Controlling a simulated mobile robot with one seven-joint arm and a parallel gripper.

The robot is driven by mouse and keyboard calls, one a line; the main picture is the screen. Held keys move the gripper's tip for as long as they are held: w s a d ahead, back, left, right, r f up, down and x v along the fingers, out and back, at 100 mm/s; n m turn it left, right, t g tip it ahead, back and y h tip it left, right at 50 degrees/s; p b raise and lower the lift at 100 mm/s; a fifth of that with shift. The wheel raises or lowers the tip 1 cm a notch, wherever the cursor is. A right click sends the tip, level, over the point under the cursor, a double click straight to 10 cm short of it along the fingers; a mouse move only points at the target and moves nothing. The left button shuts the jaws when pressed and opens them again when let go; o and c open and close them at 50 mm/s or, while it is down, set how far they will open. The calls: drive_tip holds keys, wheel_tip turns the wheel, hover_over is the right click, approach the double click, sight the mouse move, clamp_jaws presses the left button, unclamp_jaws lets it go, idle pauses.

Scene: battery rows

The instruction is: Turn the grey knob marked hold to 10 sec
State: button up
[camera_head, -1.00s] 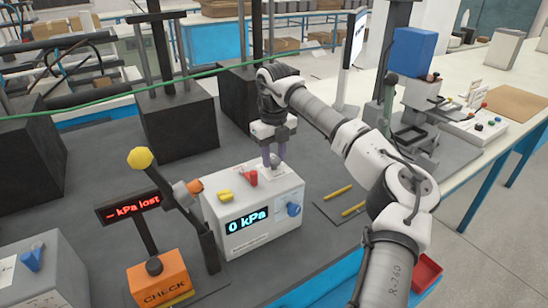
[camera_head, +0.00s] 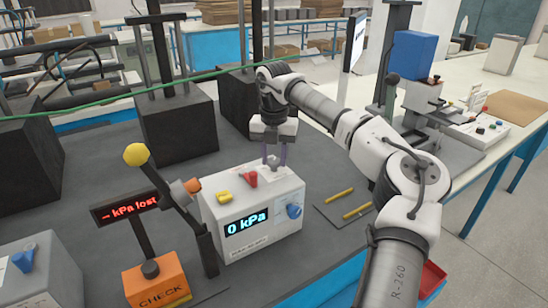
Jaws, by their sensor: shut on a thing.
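A white control box (camera_head: 256,246) stands on the grey bench, with a lit display (camera_head: 246,224) reading 0 kPa on its front. On its top are a yellow knob (camera_head: 223,196) and a red knob (camera_head: 250,179). A blue knob (camera_head: 294,210) is on the front, right of the display. My gripper (camera_head: 274,164) points down over the back right of the box's top. Its fingers are shut on the grey knob, which they almost wholly hide. The marks around that knob are too small to read.
A lever with a yellow ball (camera_head: 137,155) and an orange end stands left of the box. An orange CHECK box (camera_head: 157,284) and a red-lit sign (camera_head: 130,208) are near it. Black blocks (camera_head: 178,130) stand behind. Two yellow rods (camera_head: 339,195) lie to the right.

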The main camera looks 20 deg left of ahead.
sight(274, 160)
drive_tip(key=shift+m, duration=0.4)
drive_tip(key=o, duration=1)
wheel_tip(274, 160, up, 14)
drive_tip(key=b, duration=0.1)
drive_tip(key=shift+b, duration=0.35)
drive_tip(key=shift+f, duration=0.1)
